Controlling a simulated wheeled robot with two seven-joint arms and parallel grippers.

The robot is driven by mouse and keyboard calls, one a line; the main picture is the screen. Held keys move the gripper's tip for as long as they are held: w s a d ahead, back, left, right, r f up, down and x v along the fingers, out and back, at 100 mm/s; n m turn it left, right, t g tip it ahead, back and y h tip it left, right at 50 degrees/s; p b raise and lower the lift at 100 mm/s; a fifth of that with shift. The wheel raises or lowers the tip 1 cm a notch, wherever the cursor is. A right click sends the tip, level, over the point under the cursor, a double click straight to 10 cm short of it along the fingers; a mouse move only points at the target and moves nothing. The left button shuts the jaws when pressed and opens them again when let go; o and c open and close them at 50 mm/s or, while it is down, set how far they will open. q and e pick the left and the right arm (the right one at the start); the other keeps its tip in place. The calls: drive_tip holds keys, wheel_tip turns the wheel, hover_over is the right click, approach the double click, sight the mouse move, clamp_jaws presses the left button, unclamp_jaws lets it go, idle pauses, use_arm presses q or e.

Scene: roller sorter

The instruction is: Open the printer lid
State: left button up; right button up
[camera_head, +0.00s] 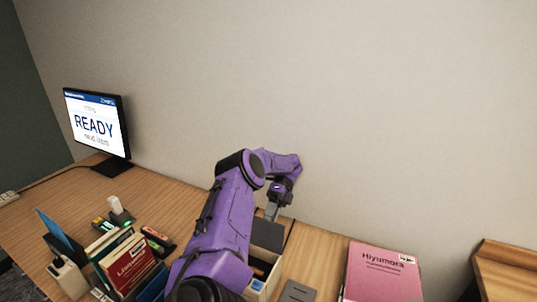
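A small box-like unit with a grey top (267,236) and a pale body (263,257) stands on the desk, partly behind my purple arm. It may be the printer, but I cannot tell for certain, nor whether its lid is open. My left gripper (272,211) points down just above the far part of this unit. One grey finger shows clearly. I cannot tell whether the finger touches the unit or whether the gripper is open or shut. My forearm hides the unit's left side. My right gripper is not in view.
A monitor (95,126) reading READY stands at the back left. A book holder with a red book (130,266) and several small items sit left of my arm. A pink Hiyumora book (383,272) lies to the right. A wall (400,110) closes the back.

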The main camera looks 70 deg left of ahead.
sight(264, 225)
use_arm(q)
wheel_tip(264, 225, up, 3)
drive_tip(key=shift+s+d+r+p, duration=0.1)
drive_tip(key=shift+p, duration=0.25)
drive_tip(key=d+r, duration=0.1)
drive_tip(key=s+d+r+p, duration=0.1)
drive_tip(key=r, duration=0.1)
drive_tip(key=s+d+r+p, duration=0.1)
drive_tip(key=d+r, duration=0.1)
drive_tip(key=shift+r, duration=0.1)
drive_tip(key=s+d+r, duration=0.3)
drive_tip(key=s+d, duration=0.1)
drive_tip(key=d, duration=0.4)
drive_tip(key=shift+s+r+p, duration=0.2)
drive_tip(key=shift+r+p, duration=0.15)
drive_tip(key=shift+p, duration=0.1)
